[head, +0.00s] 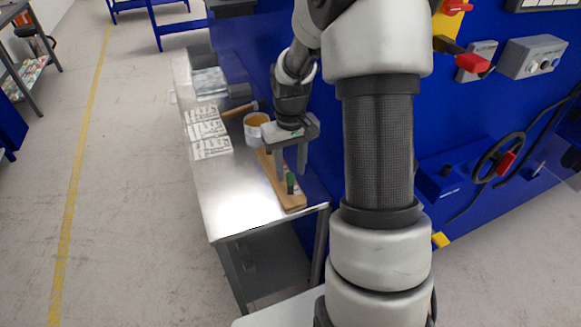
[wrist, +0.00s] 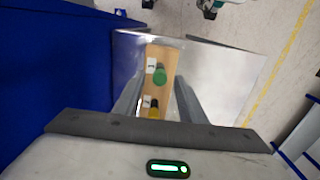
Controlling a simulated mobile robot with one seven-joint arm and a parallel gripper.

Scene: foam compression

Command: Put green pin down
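The green pin (head: 290,180) stands upright on the wooden board (head: 295,205) near the front end of the metal table. It shows in the wrist view as a green round top (wrist: 160,76) beside a white numbered label. My gripper (head: 291,172) points down over the board with its fingers spread around the pin's upper part. In the wrist view my gripper (wrist: 160,80) is open, with a gap on each side of the green top. A yellow pin (wrist: 153,112) is on the same board, nearer the gripper's palm. Its lower part is hidden.
A white cup with orange-brown contents (head: 257,120) stands behind the board. A wooden-handled hammer (head: 241,109) and printed sheets (head: 208,130) lie further back and left. A blue panel (head: 320,150) borders the table's right side. The table's front left is clear.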

